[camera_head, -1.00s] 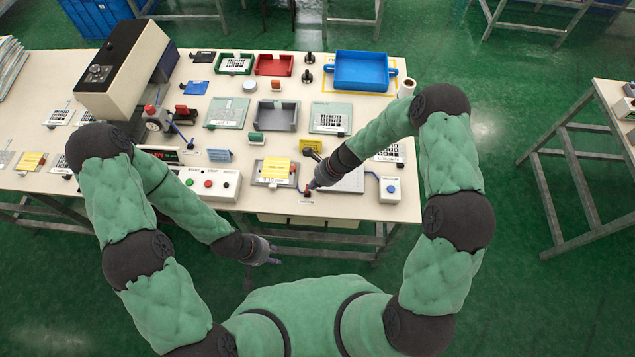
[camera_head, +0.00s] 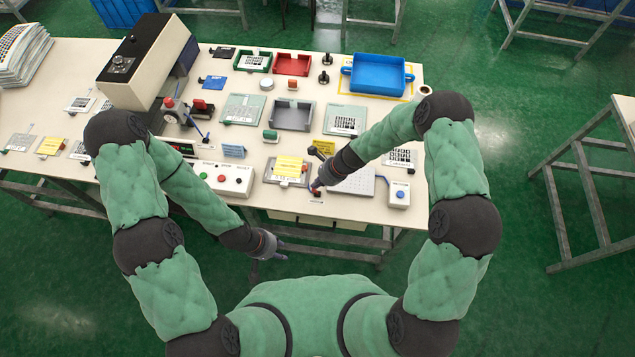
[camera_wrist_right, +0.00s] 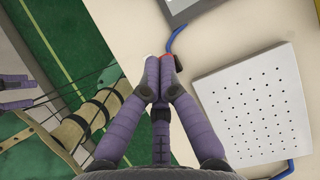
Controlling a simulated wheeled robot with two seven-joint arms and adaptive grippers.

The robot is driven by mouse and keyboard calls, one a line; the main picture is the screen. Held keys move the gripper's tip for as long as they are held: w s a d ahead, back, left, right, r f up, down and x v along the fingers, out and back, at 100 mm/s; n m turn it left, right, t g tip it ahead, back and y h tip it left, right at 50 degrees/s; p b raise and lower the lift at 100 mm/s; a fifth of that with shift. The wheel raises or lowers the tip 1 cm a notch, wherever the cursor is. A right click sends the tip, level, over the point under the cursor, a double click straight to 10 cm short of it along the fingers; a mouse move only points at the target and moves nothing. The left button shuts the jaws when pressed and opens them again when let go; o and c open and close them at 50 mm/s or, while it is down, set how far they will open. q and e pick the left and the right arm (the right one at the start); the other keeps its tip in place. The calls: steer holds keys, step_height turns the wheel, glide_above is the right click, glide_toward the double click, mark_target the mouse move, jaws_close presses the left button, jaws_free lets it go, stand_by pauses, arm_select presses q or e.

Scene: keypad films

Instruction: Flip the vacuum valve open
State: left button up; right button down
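The vacuum valve shows as a small red part (camera_wrist_right: 178,62) on a blue hose near the table's front edge. In the head view my right gripper (camera_head: 317,186) is low over this spot and mostly hides the valve. In the right wrist view the right gripper's purple fingertips (camera_wrist_right: 160,68) are together, just beside the red part. I cannot tell whether they touch it. The white perforated plate (camera_wrist_right: 252,105) lies to the right. My left gripper (camera_head: 275,246) hangs empty off the table's front edge, fingers apart; it also shows in the right wrist view (camera_wrist_right: 15,92).
A blue-button box (camera_head: 399,194) stands right of the plate, and a fixture with a yellow note (camera_head: 290,166) stands left of the valve. A black-knobbed lever (camera_head: 313,151) is behind. A white button box (camera_head: 225,178) is farther left. Floor in front is free.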

arm_select(q)
steer(key=shift+r+p, duration=0.4)
steer(key=shift+r, duration=0.15)
arm_select(e)
steer(key=shift+r, duration=0.55)
steer(key=shift+r, duration=0.1)
